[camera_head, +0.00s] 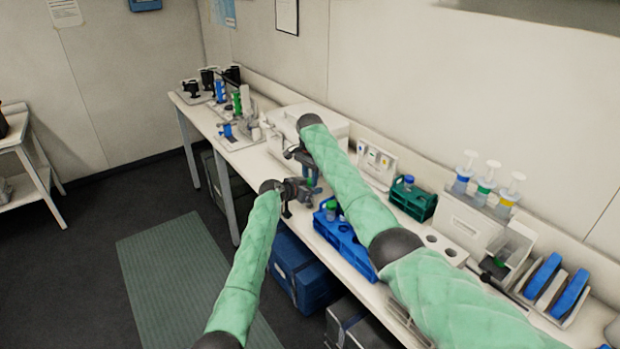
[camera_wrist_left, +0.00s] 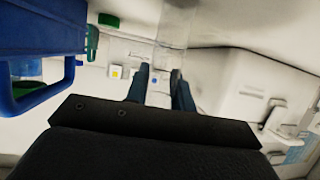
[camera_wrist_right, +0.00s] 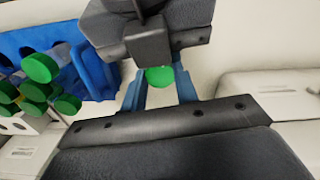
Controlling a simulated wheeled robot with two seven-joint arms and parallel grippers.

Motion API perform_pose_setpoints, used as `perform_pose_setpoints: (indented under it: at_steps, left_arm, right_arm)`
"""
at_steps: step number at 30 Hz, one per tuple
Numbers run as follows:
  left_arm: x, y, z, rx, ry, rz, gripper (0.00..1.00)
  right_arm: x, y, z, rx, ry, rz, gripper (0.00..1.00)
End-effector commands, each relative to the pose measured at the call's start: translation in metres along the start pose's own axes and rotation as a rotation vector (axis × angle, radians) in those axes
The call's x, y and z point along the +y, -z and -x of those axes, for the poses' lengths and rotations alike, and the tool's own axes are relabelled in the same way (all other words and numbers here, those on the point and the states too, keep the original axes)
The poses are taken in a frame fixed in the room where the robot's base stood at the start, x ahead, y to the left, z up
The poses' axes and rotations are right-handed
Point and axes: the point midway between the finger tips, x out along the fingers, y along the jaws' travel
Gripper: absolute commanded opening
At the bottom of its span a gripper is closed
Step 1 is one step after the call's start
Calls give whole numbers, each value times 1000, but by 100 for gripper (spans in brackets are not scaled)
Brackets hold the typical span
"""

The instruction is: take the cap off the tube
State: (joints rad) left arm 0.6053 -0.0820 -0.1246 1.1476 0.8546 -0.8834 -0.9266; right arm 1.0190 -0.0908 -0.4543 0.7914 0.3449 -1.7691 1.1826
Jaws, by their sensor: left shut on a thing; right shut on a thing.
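My left gripper (camera_head: 292,190) and right gripper (camera_head: 308,172) are close together over the bench's front part, left of the blue rack. In the right wrist view my right gripper (camera_wrist_right: 160,88) is shut on a green cap (camera_wrist_right: 159,76); the dark left gripper (camera_wrist_right: 150,38) is right beside it. In the left wrist view my left gripper (camera_wrist_left: 161,85) is shut on a clear tube (camera_wrist_left: 177,25), which reaches up past the fingertips. Whether cap and tube are still joined cannot be told; the grippers hide the place where they meet.
The blue rack (camera_head: 345,240) with green-capped tubes stands on the bench just right of the grippers. A green rack (camera_head: 413,202) holding a blue-capped tube is behind it. A white machine (camera_head: 285,125) stands behind the grippers. Pump bottles (camera_head: 485,185) stand farther right.

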Motion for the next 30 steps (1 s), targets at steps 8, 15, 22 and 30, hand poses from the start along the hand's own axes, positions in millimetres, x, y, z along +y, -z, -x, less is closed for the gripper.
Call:
perform_pose_setpoints:
  at_steps: [8, 15, 22, 30]
  left_arm:
    - [1, 0, 0, 0, -1, 0, 0]
    - [1, 0, 0, 0, -1, 0, 0]
    - [1, 0, 0, 0, -1, 0, 0]
    - [0, 0, 0, 0, -1, 0, 0]
  right_arm:
    - [0, 0, 1, 0, 1, 340, 2]
    - [0, 0, 1, 0, 1, 434, 2]
    - [0, 0, 1, 1, 1, 433, 2]
    - [0, 0, 1, 0, 1, 432, 51]
